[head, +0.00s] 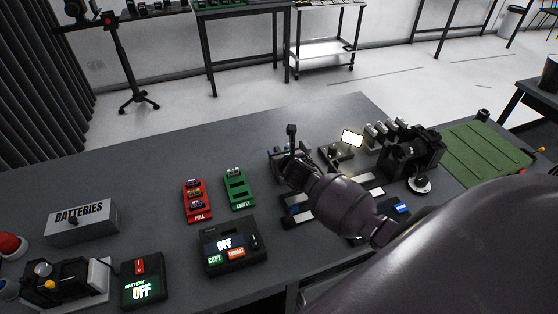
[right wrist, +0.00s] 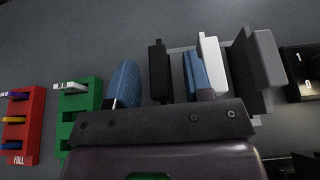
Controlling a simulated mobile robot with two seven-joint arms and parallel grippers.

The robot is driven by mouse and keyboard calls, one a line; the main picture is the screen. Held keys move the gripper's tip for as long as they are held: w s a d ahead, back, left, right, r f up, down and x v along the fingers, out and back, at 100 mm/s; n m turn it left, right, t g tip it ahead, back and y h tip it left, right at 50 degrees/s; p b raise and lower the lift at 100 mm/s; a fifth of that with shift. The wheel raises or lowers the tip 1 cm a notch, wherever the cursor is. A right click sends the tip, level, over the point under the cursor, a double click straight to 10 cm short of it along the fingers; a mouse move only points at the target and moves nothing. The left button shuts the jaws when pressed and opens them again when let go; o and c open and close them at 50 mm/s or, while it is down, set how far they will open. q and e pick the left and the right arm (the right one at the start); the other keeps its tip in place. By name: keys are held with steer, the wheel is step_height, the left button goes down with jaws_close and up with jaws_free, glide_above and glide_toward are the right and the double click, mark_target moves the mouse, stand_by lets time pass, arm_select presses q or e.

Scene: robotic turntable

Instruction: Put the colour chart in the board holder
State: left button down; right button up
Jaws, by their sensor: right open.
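My right gripper (right wrist: 160,76) is open in the right wrist view, with its two blue-padded fingers apart. A thin black upright piece (right wrist: 158,62) shows between the fingers. A white upright piece (right wrist: 210,62) and a thick grey block (right wrist: 262,60) stand just right of the right finger. I cannot tell which of these upright pieces, if any, is the colour chart or the board holder. In the head view my right arm reaches over the table and hides most of this spot. My left gripper is not in view.
A red FULL rack (head: 197,201) and green EMPTY rack (head: 239,190) stand left of the gripper. A black camera (head: 411,155), lit panel (head: 352,138) and green mat (head: 490,150) are at right. The table's back left is clear.

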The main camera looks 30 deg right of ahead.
jaws_close()
steer(key=shift+r, duration=0.15)
